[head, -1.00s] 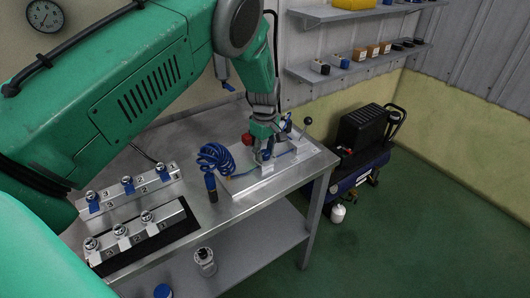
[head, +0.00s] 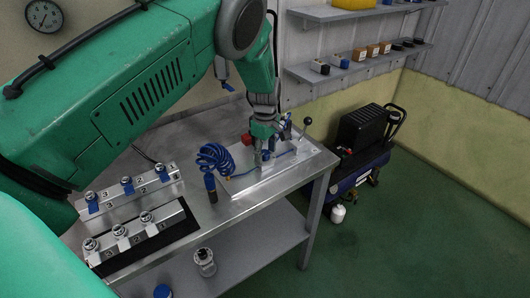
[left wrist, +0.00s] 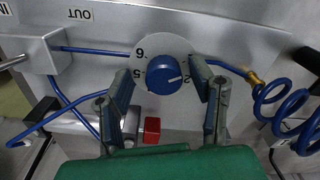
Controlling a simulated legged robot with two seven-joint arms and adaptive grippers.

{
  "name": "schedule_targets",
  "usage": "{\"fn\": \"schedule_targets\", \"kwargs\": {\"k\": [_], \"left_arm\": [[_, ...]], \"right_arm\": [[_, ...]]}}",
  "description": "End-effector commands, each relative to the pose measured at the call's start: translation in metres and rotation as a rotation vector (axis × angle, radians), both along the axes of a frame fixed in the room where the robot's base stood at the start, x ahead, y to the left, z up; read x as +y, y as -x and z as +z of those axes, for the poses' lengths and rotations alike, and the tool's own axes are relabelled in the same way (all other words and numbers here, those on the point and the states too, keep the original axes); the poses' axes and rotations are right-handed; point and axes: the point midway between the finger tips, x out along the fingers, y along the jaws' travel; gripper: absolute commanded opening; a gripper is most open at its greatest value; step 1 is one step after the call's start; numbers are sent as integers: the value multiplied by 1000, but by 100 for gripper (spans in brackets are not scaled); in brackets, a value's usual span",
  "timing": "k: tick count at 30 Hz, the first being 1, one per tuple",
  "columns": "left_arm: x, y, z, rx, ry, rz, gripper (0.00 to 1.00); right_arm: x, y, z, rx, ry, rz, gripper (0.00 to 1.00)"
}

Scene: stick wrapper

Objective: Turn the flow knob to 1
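The blue flow knob (left wrist: 164,75) sits on a round pale dial plate (left wrist: 160,45) on the white panel. Its white pointer line faces right in the left wrist view, close to a mark that looks like a 2. Other dial digits are partly hidden by my fingers. My left gripper (left wrist: 161,80) is open, with one finger on each side of the knob and visible gaps between. In the head view my left gripper (head: 264,137) is over the panel, just above the knob (head: 266,155). My right gripper is not in view.
A red block (left wrist: 152,130) lies close to my fingers. Blue tubing (left wrist: 100,50) and a blue coiled hose (head: 214,158) run by the panel (head: 240,190). A black-knobbed lever (head: 307,121) stands at right. Numbered valve rails (head: 135,235) are left on the table.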

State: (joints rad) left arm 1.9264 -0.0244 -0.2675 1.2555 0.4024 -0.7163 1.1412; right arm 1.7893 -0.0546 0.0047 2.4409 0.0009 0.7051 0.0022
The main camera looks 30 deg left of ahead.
Motion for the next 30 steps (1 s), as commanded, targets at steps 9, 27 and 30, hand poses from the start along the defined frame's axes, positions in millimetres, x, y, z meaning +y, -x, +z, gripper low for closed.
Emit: {"fn": "schedule_targets", "kwargs": {"k": [9,27,30], "left_arm": [[1,1,5,2,0,-1,50],[0,-2,109,2,0,-1,50],[0,-2,116,3,0,-1,50]], "right_arm": [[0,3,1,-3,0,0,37],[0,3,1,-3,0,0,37],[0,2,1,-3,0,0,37]]}}
